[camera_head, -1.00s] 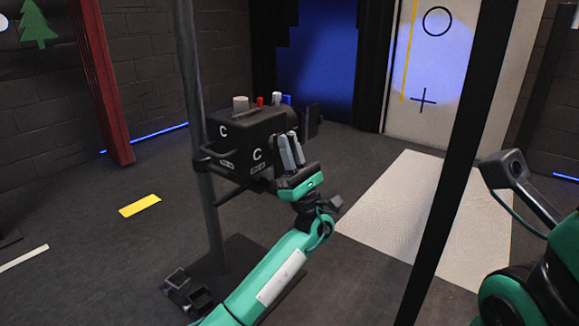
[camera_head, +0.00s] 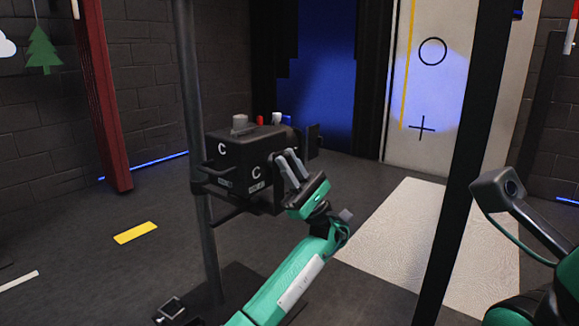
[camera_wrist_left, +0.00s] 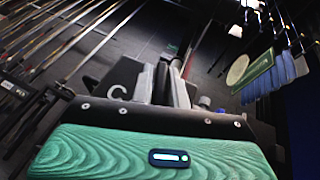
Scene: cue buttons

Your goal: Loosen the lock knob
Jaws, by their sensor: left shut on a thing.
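A black box-shaped stage light (camera_head: 232,167) marked with the letter C is mounted on a grey upright pole (camera_head: 198,120). It also shows in the wrist view (camera_wrist_left: 120,82), behind the fingers. My left gripper (camera_head: 291,164) is against the light's right side, its grey fingers tilted up and to the left. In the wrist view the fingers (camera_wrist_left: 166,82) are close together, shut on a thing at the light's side. I take it to be the lock knob, but the fingers hide it. My right gripper is out of view; only part of that arm shows at the right.
A grey knob (camera_head: 240,122), with red, white and blue buttons (camera_head: 276,118) beside it, stands on top of the light. A black post (camera_head: 462,150) rises right of my left arm. A pale mat (camera_head: 405,235) lies on the floor. A red post (camera_head: 103,100) stands at left.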

